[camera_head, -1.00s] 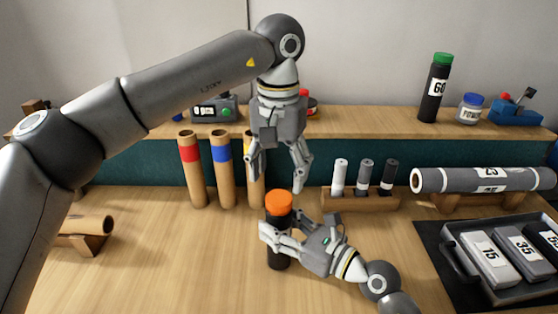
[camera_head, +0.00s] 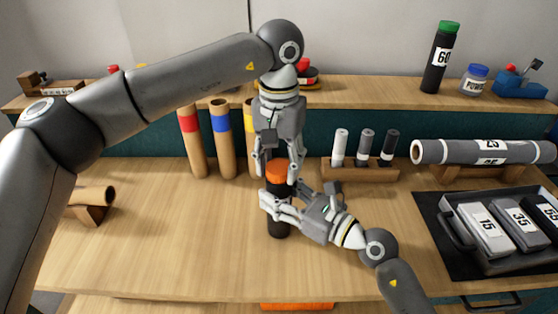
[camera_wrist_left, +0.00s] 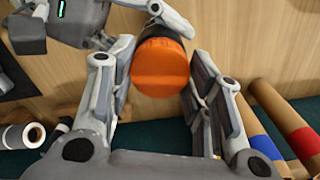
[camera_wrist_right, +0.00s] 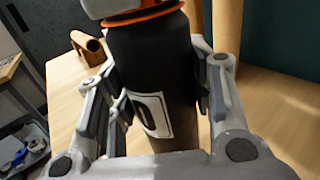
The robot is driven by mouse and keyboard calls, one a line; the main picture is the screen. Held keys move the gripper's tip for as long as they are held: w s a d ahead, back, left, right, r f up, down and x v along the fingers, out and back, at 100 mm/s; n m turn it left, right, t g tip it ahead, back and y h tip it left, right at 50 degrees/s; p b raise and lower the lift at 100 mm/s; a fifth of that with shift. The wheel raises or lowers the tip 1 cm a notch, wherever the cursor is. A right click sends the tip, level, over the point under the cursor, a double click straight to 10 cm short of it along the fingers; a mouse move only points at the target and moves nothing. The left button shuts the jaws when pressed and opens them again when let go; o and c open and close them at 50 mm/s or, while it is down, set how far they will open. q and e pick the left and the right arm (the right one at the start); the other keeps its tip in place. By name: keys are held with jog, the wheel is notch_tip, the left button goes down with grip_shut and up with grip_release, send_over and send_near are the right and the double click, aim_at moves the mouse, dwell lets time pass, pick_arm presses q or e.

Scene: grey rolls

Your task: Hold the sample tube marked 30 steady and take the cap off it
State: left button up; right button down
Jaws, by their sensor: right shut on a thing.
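The sample tube (camera_head: 278,226) is black with an orange cap (camera_head: 279,172) and stands upright on the table. In the right wrist view the tube (camera_wrist_right: 160,60) shows part of a white label ending in 0; the rest is turned away. My right gripper (camera_head: 280,203) is shut on the tube's body below the cap. My left gripper (camera_head: 280,168) points down from above, open, with a finger on either side of the cap. In the left wrist view the cap (camera_wrist_left: 160,68) lies between the open fingers, seen from above.
Cardboard tubes with red (camera_head: 188,122) and blue (camera_head: 221,123) bands stand behind to the left. A wooden rack (camera_head: 360,171) with small cylinders stands behind right. A grey roll (camera_head: 475,152) and a tray (camera_head: 457,218) of labelled blocks are at the right.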

pick_arm(q)
jog(key=shift+c, duration=1.3)
jog(key=n, duration=0.5)
jog(key=shift+n, duration=0.4)
jog(key=n, duration=0.5)
jog(key=shift+n, duration=0.4)
jog(key=n, duration=1.7)
jog(key=shift+n, duration=0.4)
jog(key=n, duration=0.4)
jog(key=shift+r, duration=0.1)
jog(key=n, duration=0.4)
jog(key=shift+n, duration=0.4)
jog(key=n, duration=0.5)
